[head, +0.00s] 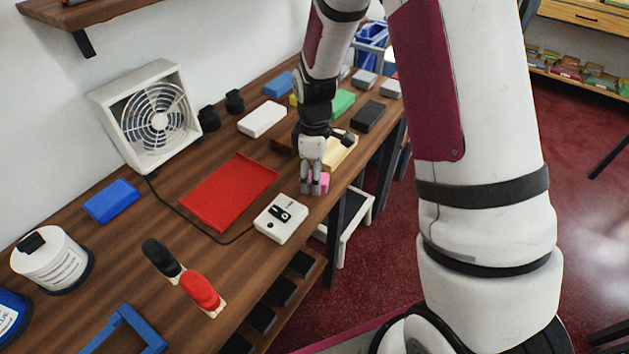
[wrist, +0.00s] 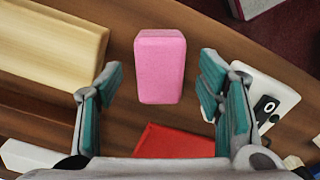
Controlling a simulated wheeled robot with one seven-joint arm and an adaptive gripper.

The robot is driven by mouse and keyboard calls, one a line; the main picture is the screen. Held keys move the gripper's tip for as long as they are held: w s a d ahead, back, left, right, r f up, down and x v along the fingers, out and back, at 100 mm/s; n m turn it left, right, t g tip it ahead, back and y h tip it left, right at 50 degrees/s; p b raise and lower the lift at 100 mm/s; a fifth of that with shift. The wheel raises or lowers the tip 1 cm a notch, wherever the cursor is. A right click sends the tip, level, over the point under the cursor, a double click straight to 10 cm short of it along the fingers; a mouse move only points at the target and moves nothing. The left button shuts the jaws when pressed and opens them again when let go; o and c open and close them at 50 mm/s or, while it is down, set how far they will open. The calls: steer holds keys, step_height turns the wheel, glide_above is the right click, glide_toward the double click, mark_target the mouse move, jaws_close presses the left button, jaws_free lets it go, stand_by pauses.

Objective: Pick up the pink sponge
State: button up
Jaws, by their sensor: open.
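The pink sponge (wrist: 160,67) lies on the wooden counter, seen in the middle of the wrist view as a rounded pink block. In the head view only a bit of the sponge (head: 324,180) shows beside my fingers. My gripper (head: 313,188) points down at the counter near its front edge. In the wrist view my gripper (wrist: 158,90) is open, with a teal-padded finger on each side of the sponge and a gap to both. The sponge's far end reaches beyond the fingertips in that view. I cannot tell the height of the fingertips above the counter.
A white box with a black switch (head: 281,218) stands close by, near the right finger in the wrist view. A red tray (head: 229,194) lies left of my gripper. A pale wooden block (wrist: 52,38) is at the wrist view's left. A fan (head: 150,117) stands by the wall.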

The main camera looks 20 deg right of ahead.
steer(key=shift+f, duration=0.85)
steer(key=shift+c, duration=0.2)
steer(key=c, duration=1)
steer(key=shift+r, duration=0.15)
